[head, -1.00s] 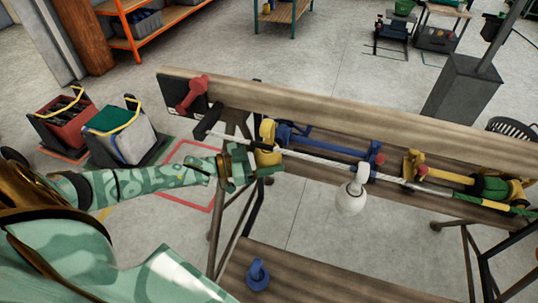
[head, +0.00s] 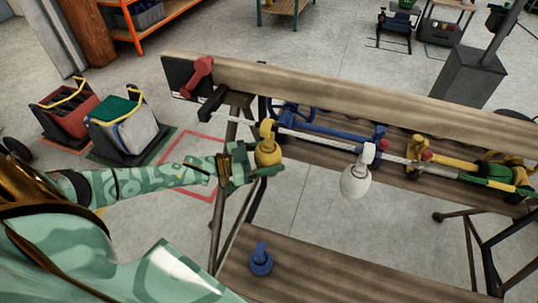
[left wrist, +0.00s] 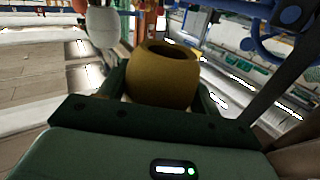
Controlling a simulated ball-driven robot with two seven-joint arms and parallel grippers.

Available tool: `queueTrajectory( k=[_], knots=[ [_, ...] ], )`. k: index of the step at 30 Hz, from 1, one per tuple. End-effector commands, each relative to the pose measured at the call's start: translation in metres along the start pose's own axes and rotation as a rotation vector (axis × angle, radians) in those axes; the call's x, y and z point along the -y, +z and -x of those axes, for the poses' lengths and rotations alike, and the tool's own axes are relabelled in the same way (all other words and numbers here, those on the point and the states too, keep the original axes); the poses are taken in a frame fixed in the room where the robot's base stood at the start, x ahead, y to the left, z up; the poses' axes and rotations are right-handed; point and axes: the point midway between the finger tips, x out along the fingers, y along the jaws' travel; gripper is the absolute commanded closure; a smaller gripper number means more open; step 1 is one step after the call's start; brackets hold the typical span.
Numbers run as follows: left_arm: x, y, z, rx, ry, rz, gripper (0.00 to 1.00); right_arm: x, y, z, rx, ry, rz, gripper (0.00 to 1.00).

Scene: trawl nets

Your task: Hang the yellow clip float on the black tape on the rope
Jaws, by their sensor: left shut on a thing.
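The yellow clip float (head: 268,152) has a round body and a yellow clip on top. My left gripper (head: 262,160) is shut on its body, near the left part of the rope. The float's body fills the space between the jaws in the left wrist view (left wrist: 163,82). The white rope (head: 320,138) runs from upper left to lower right. The clip's top overlaps the rope in the head view; I cannot tell whether it is hooked on. I cannot make out the black tape clearly. My right gripper is not in view.
A white clip float (head: 355,182) hangs at the rope to the right. A wooden beam (head: 330,110) runs behind the rope. A red clip float (head: 198,75) is at the beam's left end. A blue float (head: 260,260) stands on the lower plank (head: 330,280).

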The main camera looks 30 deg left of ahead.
Motion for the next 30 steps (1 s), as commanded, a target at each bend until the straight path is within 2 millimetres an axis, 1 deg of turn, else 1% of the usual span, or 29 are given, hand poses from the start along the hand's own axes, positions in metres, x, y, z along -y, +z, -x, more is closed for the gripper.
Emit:
queueTrajectory(
  k=[1, 3, 15, 18, 20, 23, 30],
  knots=[
    [0.000, -0.001, 0.000, -0.001, 0.000, 0.000, 0.29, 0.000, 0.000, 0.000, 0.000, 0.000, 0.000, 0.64],
    [0.000, 0.000, 0.000, -0.001, 0.000, 0.000, 0.11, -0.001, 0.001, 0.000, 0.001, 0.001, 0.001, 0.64],
    [0.000, 0.000, 0.001, 0.001, 0.000, 0.000, 0.11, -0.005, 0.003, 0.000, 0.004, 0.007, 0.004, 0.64],
    [0.000, 0.000, 0.006, 0.002, -0.001, 0.000, 0.11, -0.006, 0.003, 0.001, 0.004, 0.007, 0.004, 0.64],
    [0.000, 0.001, 0.014, 0.004, -0.001, 0.001, 0.11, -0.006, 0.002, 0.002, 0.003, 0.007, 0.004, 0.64],
    [0.000, 0.000, 0.034, 0.005, -0.001, 0.001, 0.11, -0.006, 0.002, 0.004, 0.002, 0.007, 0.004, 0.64],
    [0.000, 0.000, 0.101, 0.006, 0.000, 0.002, 0.11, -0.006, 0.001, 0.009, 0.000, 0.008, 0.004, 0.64]
  ],
)
